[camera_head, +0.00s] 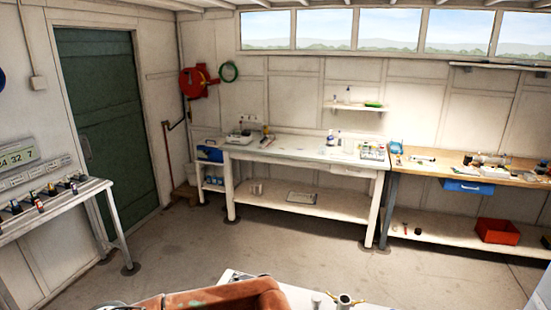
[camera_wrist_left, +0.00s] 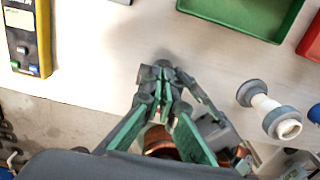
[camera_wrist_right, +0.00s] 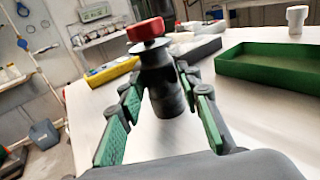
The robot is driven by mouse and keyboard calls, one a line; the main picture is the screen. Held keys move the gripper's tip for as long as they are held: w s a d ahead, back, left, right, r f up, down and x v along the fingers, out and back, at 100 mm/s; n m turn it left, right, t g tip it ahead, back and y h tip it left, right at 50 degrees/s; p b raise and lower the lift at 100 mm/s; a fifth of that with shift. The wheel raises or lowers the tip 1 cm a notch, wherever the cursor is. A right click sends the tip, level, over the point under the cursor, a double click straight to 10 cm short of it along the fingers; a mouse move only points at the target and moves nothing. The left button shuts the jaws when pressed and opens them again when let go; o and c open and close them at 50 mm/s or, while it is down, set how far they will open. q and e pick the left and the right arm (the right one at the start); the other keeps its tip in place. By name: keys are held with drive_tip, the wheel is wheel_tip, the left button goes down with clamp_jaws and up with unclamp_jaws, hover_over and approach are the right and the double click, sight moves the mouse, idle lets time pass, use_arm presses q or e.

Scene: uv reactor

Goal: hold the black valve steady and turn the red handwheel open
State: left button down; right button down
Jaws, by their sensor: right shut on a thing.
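The black valve (camera_wrist_right: 163,88) stands roughly upright between the fingers of my right gripper (camera_wrist_right: 160,88) in the right wrist view. The fingers are shut on its dark body. The red handwheel (camera_wrist_right: 146,29) sits on top of the valve, above the fingers, with no gripper on it. My left gripper (camera_wrist_left: 164,72) shows in the left wrist view with its fingertips together and nothing seen between them. It is over a pale bench top. Neither gripper, nor the valve, shows in the head view.
A green tray (camera_wrist_right: 275,68) and a yellow case (camera_wrist_right: 112,72) lie on the white bench (camera_wrist_right: 90,105). A white spool-like fitting (camera_wrist_left: 270,110) is right of my left gripper, with a yellow instrument (camera_wrist_left: 28,38) at left. A rust-coloured object (camera_head: 220,296) shows low in the head view.

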use_arm(q)
wheel_tip(320, 180, up, 6)
drive_tip(key=shift+w, duration=0.3)
idle(0.4)
wheel_tip(320, 180, down, 6)
drive_tip(key=d+n, duration=0.1)
drive_tip(key=n, duration=0.5)
drive_tip(key=shift+s+d, duration=0.15)
drive_tip(key=shift+s, duration=0.2)
idle(0.4)
drive_tip(key=shift+s, duration=0.15)
idle(0.6)
